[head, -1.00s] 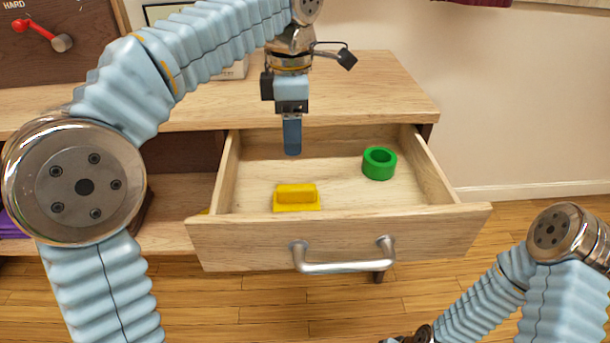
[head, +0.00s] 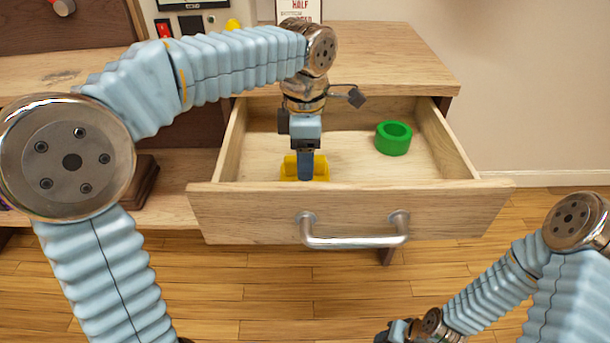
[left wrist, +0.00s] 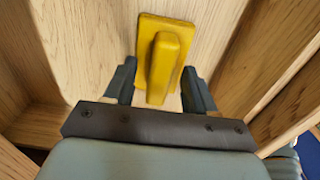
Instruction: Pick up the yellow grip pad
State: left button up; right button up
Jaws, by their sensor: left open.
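The yellow grip pad (head: 291,170), a flat plate with a raised handle bar, lies in the open wooden drawer (head: 350,212). My left gripper (head: 306,178) points down into the drawer and partly hides the pad in the head view. In the left wrist view the pad (left wrist: 166,58) shows between the two spread fingers of my left gripper (left wrist: 158,72). The fingers are open on either side of the handle bar, with gaps visible. My right gripper (head: 394,332) is partly visible at the bottom edge; its fingers cannot be made out.
A green ring (head: 393,138) sits in the drawer to the right of the pad. The drawer walls stand close around the left gripper, and a metal handle (head: 355,241) is on the drawer front. The wooden tabletop (head: 400,65) is above and behind the drawer.

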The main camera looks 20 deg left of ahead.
pick_arm(q)
jog(key=shift+f, duration=0.3)
grip_shut()
notch_tip(320, 180, up, 10)
jog(key=shift+r+p, duration=0.1)
jog(key=shift+p, duration=1.1)
